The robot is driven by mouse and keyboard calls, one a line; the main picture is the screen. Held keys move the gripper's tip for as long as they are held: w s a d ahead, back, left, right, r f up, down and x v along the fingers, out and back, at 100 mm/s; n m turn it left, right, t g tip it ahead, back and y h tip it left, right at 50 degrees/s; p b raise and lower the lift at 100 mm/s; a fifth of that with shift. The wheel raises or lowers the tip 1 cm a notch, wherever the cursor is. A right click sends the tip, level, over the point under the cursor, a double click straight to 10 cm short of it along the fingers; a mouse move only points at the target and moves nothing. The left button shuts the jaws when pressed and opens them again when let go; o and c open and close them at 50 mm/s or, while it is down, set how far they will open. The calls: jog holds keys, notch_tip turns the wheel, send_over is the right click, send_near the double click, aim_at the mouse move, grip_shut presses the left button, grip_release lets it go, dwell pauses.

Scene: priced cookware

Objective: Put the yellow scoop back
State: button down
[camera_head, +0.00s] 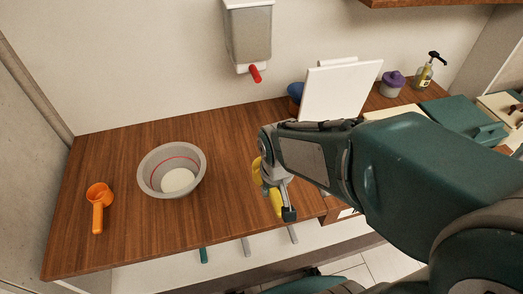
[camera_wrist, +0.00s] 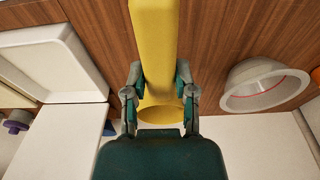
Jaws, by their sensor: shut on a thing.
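The yellow scoop (camera_wrist: 153,45) is between the two fingers of my gripper (camera_wrist: 157,80) in the wrist view, and the fingers are closed on it. The scoop's long part runs toward the top of that view, and a rounded yellow end shows near the palm. In the head view, parts of the scoop (camera_head: 276,203) show beside my gripper (camera_head: 282,192), over the front part of the wooden counter, right of the bowl. My gripper and arm hide the rest of it. I cannot tell whether the scoop touches the counter.
A grey bowl (camera_head: 197,161) and an orange scoop (camera_head: 98,210) are on the wooden counter (camera_head: 130,240) at left. A dispenser (camera_head: 248,35) hangs on the wall. A white panel (camera_head: 340,90) stands behind my arm. Handle-like pieces (camera_head: 246,247) show below the counter's front edge.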

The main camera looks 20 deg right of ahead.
jog(key=w+f, duration=0.1)
jog(key=w, duration=0.2)
jog(key=w+d+f, duration=0.1)
jog(key=w, duration=0.2)
jog(key=w+f, duration=0.2)
jog(key=shift+w+d, duration=0.3)
jog(key=shift+w, duration=0.1)
jog(key=w+f, duration=0.2)
jog(key=f, duration=0.1)
jog(key=w+f, duration=0.1)
jog(key=shift+w+d+f, duration=0.3)
jog(key=shift+w, duration=0.05)
jog(key=shift+w+f, duration=0.55)
jog(key=shift+f, duration=0.15)
jog(key=shift+d+f, duration=0.1)
jog(key=shift+f, duration=1.4)
jog(key=shift+c, duration=2.1)
grip_release()
jog(key=shift+f, duration=0.1)
